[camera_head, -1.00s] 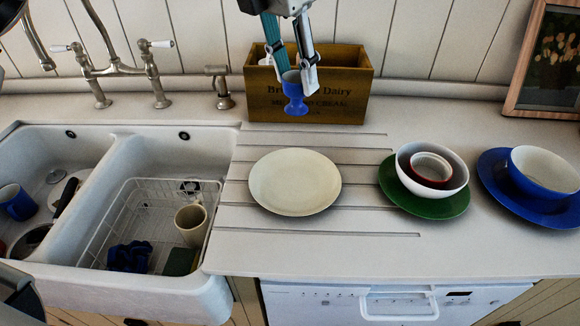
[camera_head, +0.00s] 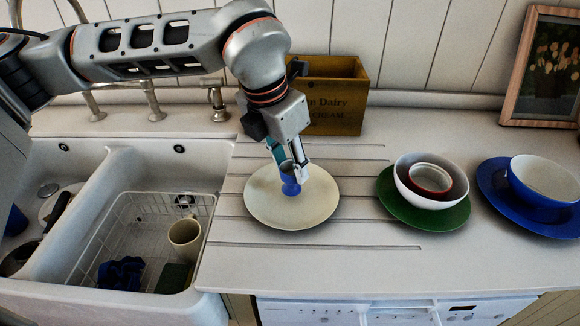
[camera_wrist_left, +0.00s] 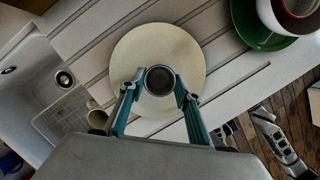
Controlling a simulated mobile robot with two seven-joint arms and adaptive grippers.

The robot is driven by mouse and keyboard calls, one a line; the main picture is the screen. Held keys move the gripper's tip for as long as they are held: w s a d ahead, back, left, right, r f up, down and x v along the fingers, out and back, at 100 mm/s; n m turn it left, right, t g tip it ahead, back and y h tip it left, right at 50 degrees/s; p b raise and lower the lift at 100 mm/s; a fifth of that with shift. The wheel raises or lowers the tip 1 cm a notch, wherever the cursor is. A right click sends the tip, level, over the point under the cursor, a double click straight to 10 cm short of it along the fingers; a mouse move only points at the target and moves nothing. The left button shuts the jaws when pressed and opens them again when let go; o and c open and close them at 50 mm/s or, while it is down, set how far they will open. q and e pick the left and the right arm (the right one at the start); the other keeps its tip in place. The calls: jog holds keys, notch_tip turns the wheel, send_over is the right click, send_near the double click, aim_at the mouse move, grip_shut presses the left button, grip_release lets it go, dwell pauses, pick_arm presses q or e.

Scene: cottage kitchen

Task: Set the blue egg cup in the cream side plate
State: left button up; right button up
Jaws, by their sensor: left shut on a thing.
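The blue egg cup (camera_head: 290,188) is upright between the fingers of my left gripper (camera_head: 290,172), which is shut on it. It is over the middle of the cream side plate (camera_head: 262,210), low down; I cannot tell whether its foot touches the plate. In the left wrist view, the egg cup (camera_wrist_left: 159,80) shows from above, its round mouth between the two fingertips (camera_wrist_left: 159,88), with the plate (camera_wrist_left: 160,42) around it. My right gripper is not clearly in view.
A green plate (camera_head: 440,219) with a white bowl (camera_head: 412,194) and smaller bowls stands right of the cream plate. A blue plate (camera_head: 495,205) with a blue bowl (camera_head: 543,190) is farther right. A wooden crate (camera_head: 345,95) stands behind. The sink with a wire rack (camera_head: 150,215) is at left.

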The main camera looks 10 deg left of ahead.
pick_arm(q)
jog(key=shift+f, duration=0.5)
jog(key=shift+f, duration=0.15)
jog(key=shift+f, duration=0.25)
jog(key=o, duration=1.1)
jog(key=shift+r, duration=0.65)
jog(key=v, duration=1.1)
jog(key=shift+s+r+p, duration=0.15)
jog(key=shift+r+p, duration=0.1)
jog(key=shift+p, duration=0.05)
